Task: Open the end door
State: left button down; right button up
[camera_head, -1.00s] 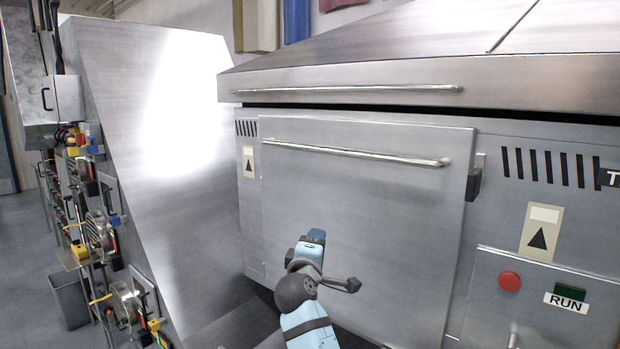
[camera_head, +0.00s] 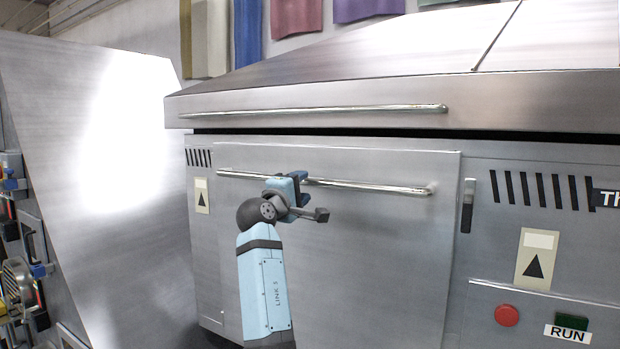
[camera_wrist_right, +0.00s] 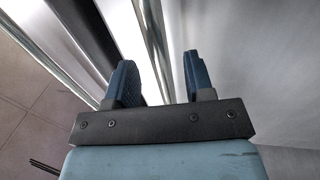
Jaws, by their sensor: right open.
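The end door (camera_head: 370,245) is a flat grey steel panel on the front of the large machine, and it looks shut. Its long horizontal bar handle (camera_head: 385,187) runs along the top of the door. My right gripper (camera_head: 298,180) is at the left-middle part of this handle and hides a bit of it. In the right wrist view the two blue fingers (camera_wrist_right: 160,80) are open, and the bright bar handle (camera_wrist_right: 152,30) runs down into the gap between them. I cannot tell whether they touch it. My left gripper is not in view.
Above the door is a sloped hood with a second bar handle (camera_head: 330,109). A small dark latch-like piece (camera_head: 468,205) sits just right of the door. A red button (camera_head: 507,315) and RUN label (camera_head: 567,333) are lower right. A large slanted metal panel (camera_head: 100,170) stands left.

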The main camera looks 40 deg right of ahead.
jog(key=x, duration=0.5)
jog(key=shift+d, duration=0.15)
grip_shut()
